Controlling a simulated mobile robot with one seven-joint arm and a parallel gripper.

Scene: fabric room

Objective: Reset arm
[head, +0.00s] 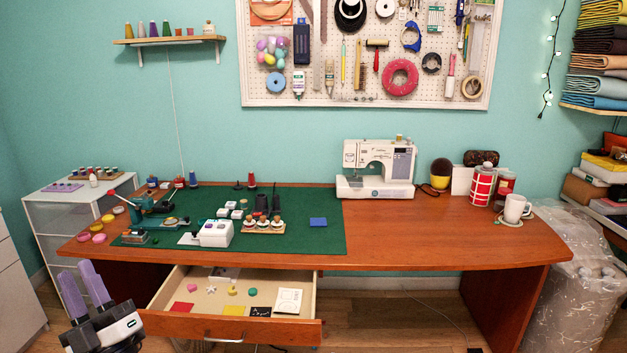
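My gripper (79,270) is at the lower left of the head view, in front of the table's left end and left of the open drawer. Its two purple fingers point up and stand a little apart, with nothing seen between them. The rest of my arm is out of the picture.
A wooden table (450,240) carries a green mat (310,205) with small sewing items and a white sewing machine (377,170). Its drawer (235,325) stands open towards me, close to my gripper, with small items inside. A white drawer cabinet (55,215) stands at the left.

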